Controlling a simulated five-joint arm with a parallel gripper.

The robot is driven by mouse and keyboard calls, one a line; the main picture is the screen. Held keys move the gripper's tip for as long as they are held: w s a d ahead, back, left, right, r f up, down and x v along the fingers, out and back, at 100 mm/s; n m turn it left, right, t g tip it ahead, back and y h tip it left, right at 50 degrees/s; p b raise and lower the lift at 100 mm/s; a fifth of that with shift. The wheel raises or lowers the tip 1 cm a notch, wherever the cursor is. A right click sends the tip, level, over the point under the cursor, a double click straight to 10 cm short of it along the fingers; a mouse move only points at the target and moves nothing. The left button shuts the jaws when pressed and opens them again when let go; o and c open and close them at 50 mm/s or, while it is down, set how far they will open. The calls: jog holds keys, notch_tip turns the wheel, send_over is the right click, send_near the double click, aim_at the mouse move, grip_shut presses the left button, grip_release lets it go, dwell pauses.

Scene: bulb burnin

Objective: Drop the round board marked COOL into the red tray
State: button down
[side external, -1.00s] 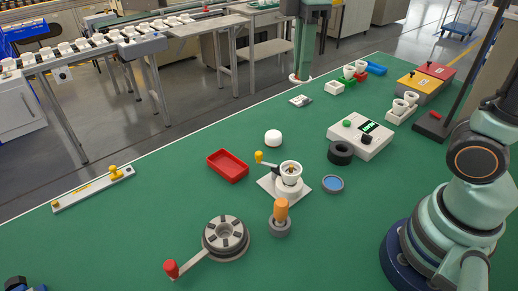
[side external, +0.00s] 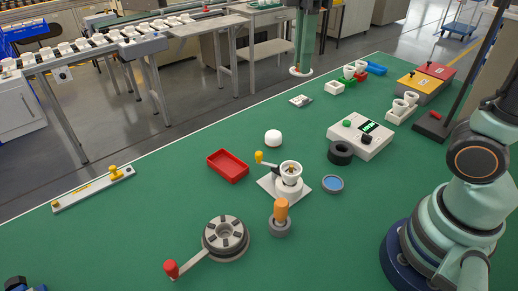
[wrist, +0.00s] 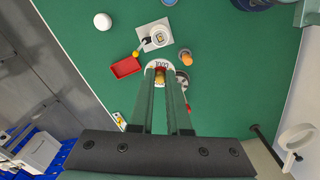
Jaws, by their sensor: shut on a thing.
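The round white board (side external: 301,73) hangs at the ends of my pale green fingers at the top middle of the side external view. My gripper (side external: 303,65) is shut on it. In the wrist view my gripper (wrist: 161,76) holds the board (wrist: 152,64), with the COOL marking upside down and yellow and red parts between the fingertips. The red tray (side external: 242,177) lies on the green table and looks empty.
Near the tray are a white dome (side external: 273,138) and a white crank fixture (side external: 302,185) holding a bulb. An orange-handled tool (side external: 281,210) and a grey disc with a red-knobbed crank (side external: 225,238) stand in front. Table left of the tray is mostly clear.

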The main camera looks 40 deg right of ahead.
jog(key=w+a+f, duration=0.3)
jog(key=w+f, duration=0.8)
send_over(233, 165)
notch_tip(233, 165, down, 11)
jog(key=shift+d+f, duration=0.1)
jog(key=shift+f, duration=3.3)
jog(key=c, duration=0.8)
grip_release()
notch_tip(233, 165, up, 12)
